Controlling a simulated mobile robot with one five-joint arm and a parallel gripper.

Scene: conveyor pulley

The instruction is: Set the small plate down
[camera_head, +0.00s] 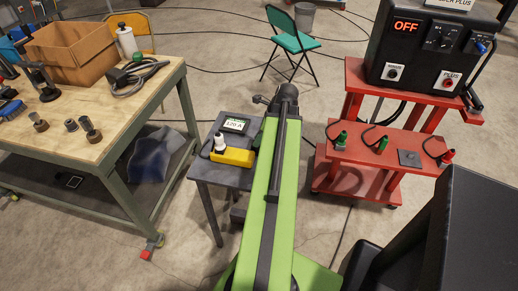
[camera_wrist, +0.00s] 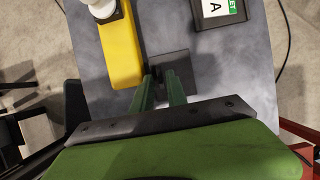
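The small plate (camera_wrist: 183,64) is a dark grey square in the wrist view, over the grey side table (camera_wrist: 245,75). My gripper (camera_wrist: 161,75) reaches it with two green fingers, which appear shut on a dark raised part at the plate's near side. The plate lies close beside the yellow block (camera_wrist: 122,55). Whether it touches the table is hard to tell. In the head view my arm hides the plate and the fingers. Another dark square plate (camera_head: 409,158) lies on the red cart's shelf.
The side table (camera_head: 212,173) also holds a display (camera_head: 235,124) and a white bottle (camera_head: 219,142) at the yellow block. A wooden workbench (camera_head: 60,140) stands left. The red cart (camera_head: 352,150) with a black "OFF" machine (camera_head: 430,50) stands right.

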